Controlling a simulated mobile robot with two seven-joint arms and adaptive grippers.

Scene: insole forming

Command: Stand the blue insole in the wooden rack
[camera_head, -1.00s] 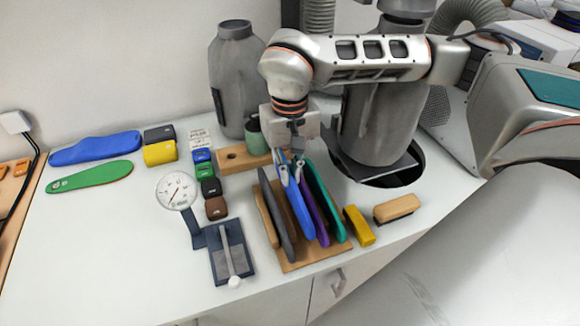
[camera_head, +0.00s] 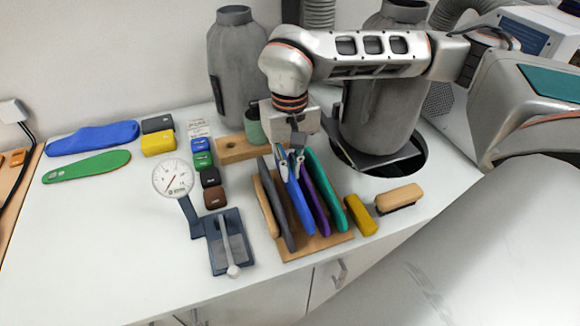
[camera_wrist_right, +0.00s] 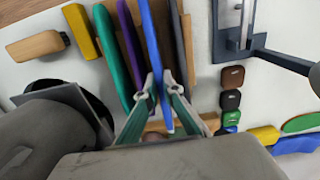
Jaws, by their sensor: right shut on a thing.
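The blue insole (camera_head: 299,205) stands on edge in the wooden rack (camera_head: 303,249), between a dark grey insole (camera_head: 281,215) and a purple insole (camera_head: 316,203). My right gripper (camera_head: 290,168) reaches down from above and is shut on the blue insole near its far end. In the right wrist view the fingers (camera_wrist_right: 158,88) press on both sides of the blue insole (camera_wrist_right: 152,40). The insole's lower edge and its slot are hidden between its neighbours. My left gripper is not in view.
A tan insole (camera_head: 265,207) and a teal insole (camera_head: 326,190) stand at the rack's outer sides. A dial gauge (camera_head: 173,179) is to the left. A yellow block (camera_head: 361,215) and a brush (camera_head: 399,198) lie to the right. The left worktop is clear in front.

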